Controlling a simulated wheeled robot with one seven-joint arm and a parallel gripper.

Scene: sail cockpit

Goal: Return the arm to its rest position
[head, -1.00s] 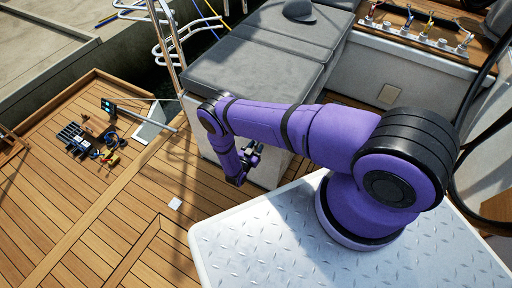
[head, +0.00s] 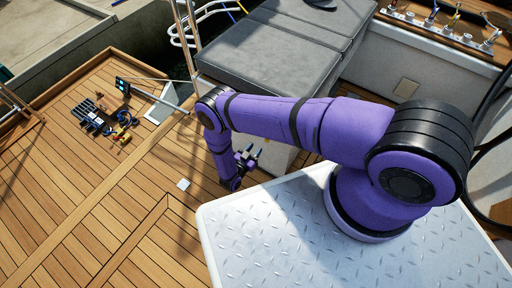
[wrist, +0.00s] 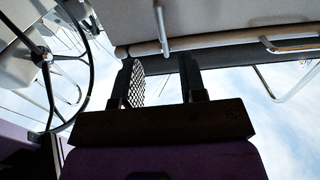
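My purple arm stands on the white diamond-plate top (head: 290,235) and reaches left, with its last part hanging down. My gripper (head: 256,153) is at the low end of the arm, close to the side of the grey cushioned seat. In the wrist view my gripper's two dark fingers (wrist: 162,75) stand apart with nothing between them. The gripper is open and empty, and the wrist view looks up at sky and overhead parts.
The grey seat (head: 270,60) stands behind the arm. A wooden deck (head: 110,190) lies left, with tools and cables (head: 105,125) on it. A steering wheel (wrist: 45,60) and metal rails (wrist: 290,45) show in the wrist view. The deck's near left is clear.

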